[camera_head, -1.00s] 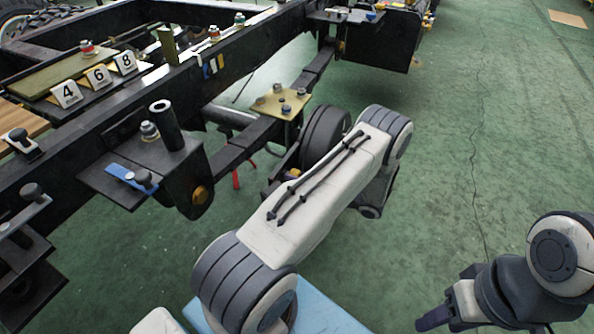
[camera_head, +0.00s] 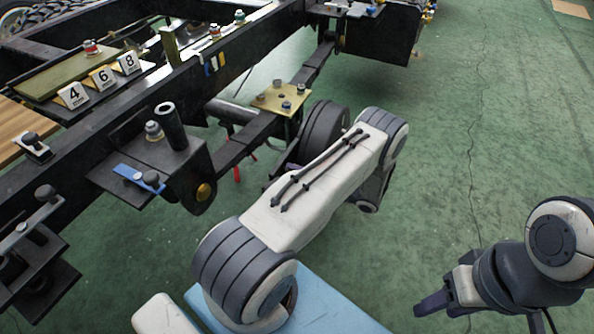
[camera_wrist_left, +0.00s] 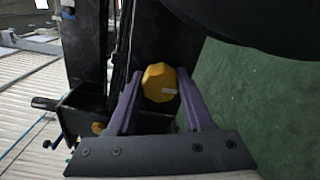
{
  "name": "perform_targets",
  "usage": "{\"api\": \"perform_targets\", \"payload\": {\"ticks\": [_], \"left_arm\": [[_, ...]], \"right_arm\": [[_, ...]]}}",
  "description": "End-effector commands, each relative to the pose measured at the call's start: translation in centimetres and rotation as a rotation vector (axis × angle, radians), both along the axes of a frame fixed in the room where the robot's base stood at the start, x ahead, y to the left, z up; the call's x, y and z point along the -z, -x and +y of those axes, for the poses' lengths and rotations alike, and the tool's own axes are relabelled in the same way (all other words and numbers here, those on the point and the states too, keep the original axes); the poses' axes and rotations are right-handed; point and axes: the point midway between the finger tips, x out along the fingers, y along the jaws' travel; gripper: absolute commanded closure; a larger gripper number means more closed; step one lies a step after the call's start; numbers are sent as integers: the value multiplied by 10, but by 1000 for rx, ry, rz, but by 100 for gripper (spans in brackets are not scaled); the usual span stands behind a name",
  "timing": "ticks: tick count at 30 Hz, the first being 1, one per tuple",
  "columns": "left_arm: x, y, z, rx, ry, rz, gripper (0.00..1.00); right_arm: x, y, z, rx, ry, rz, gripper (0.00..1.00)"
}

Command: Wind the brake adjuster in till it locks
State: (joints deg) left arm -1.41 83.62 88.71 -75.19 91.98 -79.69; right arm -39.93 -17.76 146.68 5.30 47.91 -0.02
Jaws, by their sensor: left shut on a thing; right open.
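A yellow faceted adjuster knob (camera_wrist_left: 160,80) shows in the left wrist view, against the dark metal of the chassis. My left gripper (camera_wrist_left: 159,96) is shut on it, with one purple finger on each side. In the head view my left arm hides the knob and nearly all of that gripper, beside the frame rail. My right gripper (camera_head: 432,306) is open and empty at the lower right, over bare floor and far from the chassis.
The black chassis frame (camera_head: 110,140) runs across the left and top. A brass plate (camera_head: 280,98) with several bolts, number cards (camera_head: 101,77) and a blue-handled clamp (camera_head: 138,178) sit along it. Green floor (camera_head: 450,150) on the right is clear.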

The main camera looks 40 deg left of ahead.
Motion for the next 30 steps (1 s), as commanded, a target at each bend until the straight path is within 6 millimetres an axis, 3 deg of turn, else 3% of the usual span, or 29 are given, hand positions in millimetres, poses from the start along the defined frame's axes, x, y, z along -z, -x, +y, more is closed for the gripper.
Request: {"api": "perform_targets", "payload": {"ticks": [19,20,21,30], "left_arm": [[1,0,-1,0,12,47,100],[1,0,-1,1,13,47,38],[1,0,-1,0,12,47,23],[0,0,-1,0,12,46,19]], "right_arm": [[-1,0,0,0,0,0,50],[-1,0,0,0,0,0,50],[-1,0,0,0,0,0,50],[-1,0,0,0,0,0,50]]}}
